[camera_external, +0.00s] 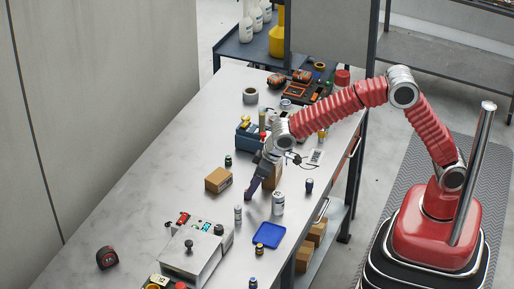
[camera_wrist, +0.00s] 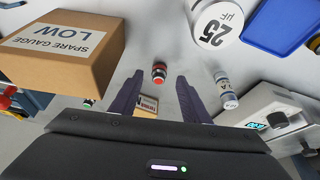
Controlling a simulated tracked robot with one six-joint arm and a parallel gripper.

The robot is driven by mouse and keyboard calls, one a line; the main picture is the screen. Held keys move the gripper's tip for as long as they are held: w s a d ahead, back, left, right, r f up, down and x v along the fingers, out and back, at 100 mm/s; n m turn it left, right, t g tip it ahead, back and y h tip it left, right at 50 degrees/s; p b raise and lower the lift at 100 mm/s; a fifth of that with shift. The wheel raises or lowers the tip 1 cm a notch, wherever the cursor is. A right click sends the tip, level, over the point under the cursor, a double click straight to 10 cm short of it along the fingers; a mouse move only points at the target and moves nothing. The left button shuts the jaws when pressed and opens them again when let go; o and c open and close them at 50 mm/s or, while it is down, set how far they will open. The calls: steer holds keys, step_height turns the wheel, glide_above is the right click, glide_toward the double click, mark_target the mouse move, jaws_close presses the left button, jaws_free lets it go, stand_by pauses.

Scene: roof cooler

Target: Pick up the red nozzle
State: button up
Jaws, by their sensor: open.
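A small red-and-dark cylindrical piece, which looks like the red nozzle (camera_wrist: 159,72), stands on the pale bench top in the wrist view. It lies ahead of my gripper, in line with the gap between the fingers, and is not touched. I cannot make it out in the external view, where my gripper may hide it. My gripper (camera_external: 251,190) points down low over the middle of the bench. Its two dark purple fingers (camera_wrist: 158,100) are spread apart in the wrist view, with nothing held between them.
A "SPARE GAUGE LOW" carton (camera_wrist: 62,45) is close at left. A white 25 µF can (camera_wrist: 214,22), a small labelled vial (camera_wrist: 226,88) and a blue tray (camera_wrist: 280,22) lie to the right. A grey control box (camera_external: 200,250) stands at the bench's near end.

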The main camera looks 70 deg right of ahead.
steer(key=shift+x, duration=1.7)
steer(key=shift+c, duration=0.4)
jaws_close()
